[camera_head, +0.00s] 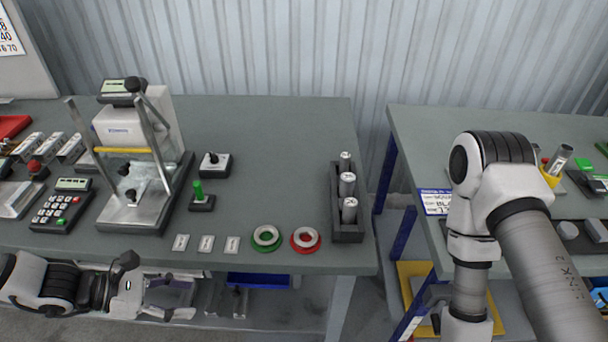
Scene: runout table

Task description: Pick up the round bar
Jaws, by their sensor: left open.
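Several round metal bars stand upright in a dark rack (334,218) at the right end of the left table. They are a front bar (349,210), a middle bar (347,185) and a back bar (345,162). Another grey cylinder (561,157) leans in a yellow holder on the right table; I cannot tell which one is the task's round bar. My left gripper (190,298) is open and empty, low in front of the left table's front edge, left of the rack and apart from it. My right arm covers part of the right table; its gripper does not show.
A green ring (264,247) and a red ring (305,249) lie left of the rack's front end. A steel press-like stand (131,213), a keypad (62,205) and small switch boxes fill the left. The table's back middle is clear. A gap separates both tables.

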